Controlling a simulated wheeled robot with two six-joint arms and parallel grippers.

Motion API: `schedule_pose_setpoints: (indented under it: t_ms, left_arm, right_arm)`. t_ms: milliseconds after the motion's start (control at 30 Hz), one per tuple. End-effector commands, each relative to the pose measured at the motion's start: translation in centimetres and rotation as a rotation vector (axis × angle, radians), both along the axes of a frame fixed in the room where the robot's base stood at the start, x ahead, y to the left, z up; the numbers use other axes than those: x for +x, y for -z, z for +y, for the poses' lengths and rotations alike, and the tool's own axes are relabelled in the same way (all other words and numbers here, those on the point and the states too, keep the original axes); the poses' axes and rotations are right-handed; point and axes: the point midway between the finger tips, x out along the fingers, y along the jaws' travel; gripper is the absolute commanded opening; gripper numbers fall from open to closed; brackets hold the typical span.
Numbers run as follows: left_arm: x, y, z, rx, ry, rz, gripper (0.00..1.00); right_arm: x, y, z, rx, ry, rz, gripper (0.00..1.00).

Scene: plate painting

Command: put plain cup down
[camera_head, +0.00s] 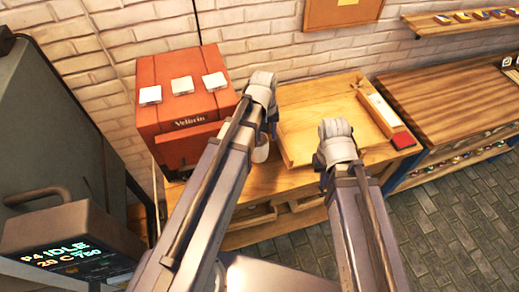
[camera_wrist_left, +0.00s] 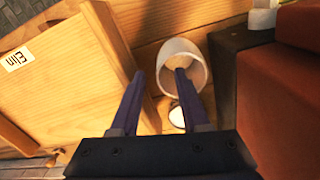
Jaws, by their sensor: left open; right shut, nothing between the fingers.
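A plain white cup (camera_wrist_left: 190,48) shows in the left wrist view, its open mouth and beige inside turned towards the camera. In the head view a white cup (camera_head: 261,152) shows partly, beside my left forearm. My left gripper (camera_wrist_left: 158,76) is open, with one finger overlapping the cup's mouth and the other to the left of it; I cannot tell whether they touch. My left gripper (camera_head: 262,95) also shows in the head view, its fingertips hidden. My right gripper (camera_head: 336,145) is shut and empty in front of the wooden tray.
A red machine (camera_head: 185,110) stands left of my left gripper. A wooden tray (camera_head: 320,105) lies on the bench to the right, and its label (camera_wrist_left: 17,59) shows in the wrist view. A small white round thing (camera_wrist_left: 177,117) is below the cup. A narrow box (camera_head: 378,105) lies along the tray's right side.

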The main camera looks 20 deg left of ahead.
Motion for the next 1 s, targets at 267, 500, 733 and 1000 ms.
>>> schedule_pose_setpoints:
  t_ms: [267, 500, 733, 1000]
  left_arm:
    - [0.0, 1.7, 0.0, 0.0, 0.001, 0.0, 0.46]
    - [0.0, 2.6, 0.0, 0.0, 0.001, 0.0, 0.46]
    - [0.1, 4.4, -0.1, 0.0, 0.001, 0.0, 0.46]
    - [0.1, 4.9, -0.1, 0.0, 0.001, 0.0, 0.46]
  right_arm:
    - [0.0, 1.7, 0.0, 0.0, -0.002, 0.0, 0.0]
    - [0.0, 2.6, 0.0, 0.0, -0.001, 0.0, 0.0]
    - [0.0, 4.4, 0.0, 0.0, -0.001, 0.0, 0.0]
    - [0.0, 4.9, 0.0, 0.0, -0.001, 0.0, 0.0]
